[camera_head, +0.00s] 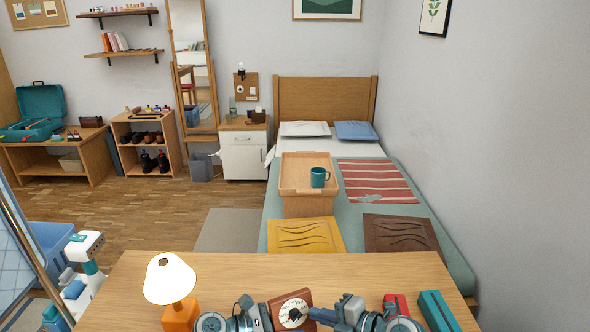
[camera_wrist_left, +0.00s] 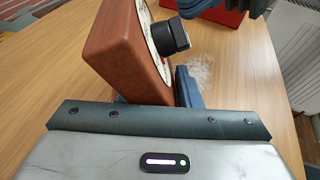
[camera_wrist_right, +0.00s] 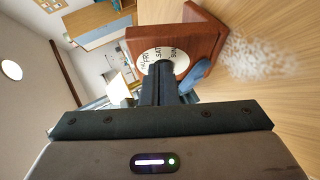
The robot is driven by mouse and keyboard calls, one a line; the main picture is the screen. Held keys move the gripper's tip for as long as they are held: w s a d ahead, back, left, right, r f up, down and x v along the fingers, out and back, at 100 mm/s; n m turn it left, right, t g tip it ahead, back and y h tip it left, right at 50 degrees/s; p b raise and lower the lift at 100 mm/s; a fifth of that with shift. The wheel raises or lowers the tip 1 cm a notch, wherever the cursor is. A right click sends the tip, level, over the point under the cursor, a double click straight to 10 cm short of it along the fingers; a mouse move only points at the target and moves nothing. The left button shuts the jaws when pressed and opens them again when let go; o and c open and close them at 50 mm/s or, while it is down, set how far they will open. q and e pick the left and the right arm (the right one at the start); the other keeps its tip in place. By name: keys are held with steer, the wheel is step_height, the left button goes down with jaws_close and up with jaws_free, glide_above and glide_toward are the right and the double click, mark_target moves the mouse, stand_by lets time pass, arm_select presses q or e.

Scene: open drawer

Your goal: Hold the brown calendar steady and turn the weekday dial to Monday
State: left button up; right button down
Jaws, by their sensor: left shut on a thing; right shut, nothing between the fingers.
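The brown calendar (camera_head: 277,297) stands at the front middle of the desk, with a round white dial on its face. My left gripper (camera_head: 268,314) is shut on its body; the left wrist view shows the calendar's brown side (camera_wrist_left: 118,50) between the fingers. A short dark knob (camera_wrist_left: 170,38) sticks out from the dial there. My right gripper (camera_wrist_right: 160,68) is shut and empty, its fingertips at the dial's lower part. The white dial (camera_wrist_right: 160,54) shows FRI, SAT and SUN along its visible edge. Fingers hide the rest; contact cannot be told.
A lamp (camera_head: 170,278) with an orange base stands left of the calendar on the desk (camera_head: 225,268). A red object (camera_head: 396,303) and a teal case (camera_head: 438,310) lie to the right. Desk behind the calendar is clear. The bed (camera_head: 375,207) stands beyond.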

arm_select(q)
steer(key=shift+f, duration=0.25)
arm_select(e)
steer(key=shift+s+d+r, duration=0.3)
steer(key=shift+s+r, duration=0.05)
steer(key=shift+s, duration=0.35)
steer(key=shift+s+d+r, duration=0.3)
steer(key=shift+s+d, duration=0.05)
steer(key=shift+s, duration=0.3)
steer(key=shift+s+d+r, duration=0.3)
steer(key=shift+s+r, duration=0.05)
steer(key=shift+s, duration=0.35)
arm_select(q)
steer(key=o, duration=0.7)
steer(key=shift+o, duration=0.7)
steer(key=shift+w, duration=0.1)
arm_select(e)
steer(key=shift+w+f, duration=0.1)
steer(key=shift+w, duration=0.05)
arm_select(q)
steer(key=shift+a+r, duration=0.1)
